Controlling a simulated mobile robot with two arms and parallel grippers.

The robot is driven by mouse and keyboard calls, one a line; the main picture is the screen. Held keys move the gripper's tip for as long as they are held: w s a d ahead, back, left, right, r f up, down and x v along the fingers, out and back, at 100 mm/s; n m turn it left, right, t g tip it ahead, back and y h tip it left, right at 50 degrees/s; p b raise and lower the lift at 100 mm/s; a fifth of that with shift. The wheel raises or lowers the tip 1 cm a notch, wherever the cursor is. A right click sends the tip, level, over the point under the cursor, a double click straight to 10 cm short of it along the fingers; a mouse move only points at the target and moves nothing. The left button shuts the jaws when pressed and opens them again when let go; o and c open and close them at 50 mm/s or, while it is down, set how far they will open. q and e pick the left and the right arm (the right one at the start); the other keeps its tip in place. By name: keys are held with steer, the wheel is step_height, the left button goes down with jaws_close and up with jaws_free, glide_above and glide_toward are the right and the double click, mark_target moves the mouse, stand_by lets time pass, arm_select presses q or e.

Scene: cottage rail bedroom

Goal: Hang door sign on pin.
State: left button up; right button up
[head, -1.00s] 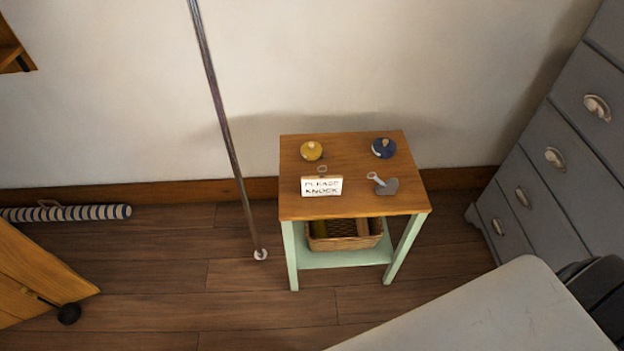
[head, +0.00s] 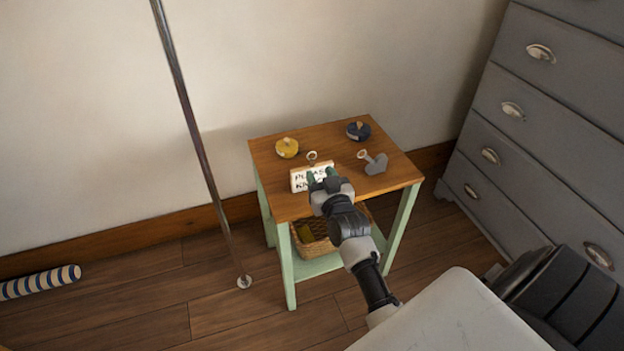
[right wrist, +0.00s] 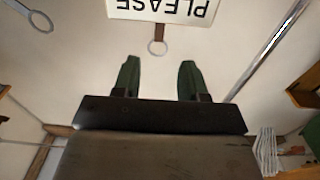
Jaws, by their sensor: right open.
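The door sign (head: 299,180) is a small white board reading "PLEASE KNOCK" on the small wooden-topped table (head: 270,205). A ring (head: 312,156) on a short brown strap shows at its far edge. My right gripper (head: 322,175) is at the sign's right side in the head view, covering part of its lettering. I cannot pick out a pin. My left gripper is not in view.
On the table also lie a yellow round object (head: 287,148), a dark blue one (head: 358,131) and a grey piece with a ring (head: 375,164). A metal pole (head: 195,130) stands left of the table. Grey drawers (head: 540,110) stand right. A basket (head: 312,245) sits below.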

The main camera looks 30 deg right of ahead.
mark_target(312, 159)
steer(key=shift+r+b+x, duration=0.2)
steer(key=shift+b+x, duration=0.05)
steer(key=shift+x, duration=1.6)
steer(key=shift+r+b+x, duration=0.15)
steer(key=shift+b+x, duration=0.05)
steer(key=shift+x, duration=1.65)
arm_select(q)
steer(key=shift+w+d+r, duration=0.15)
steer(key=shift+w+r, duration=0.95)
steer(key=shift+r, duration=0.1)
arm_select(e)
steer(key=shift+s+d, duration=0.1)
steer(key=shift+c, duration=0.4)
jaws_close()
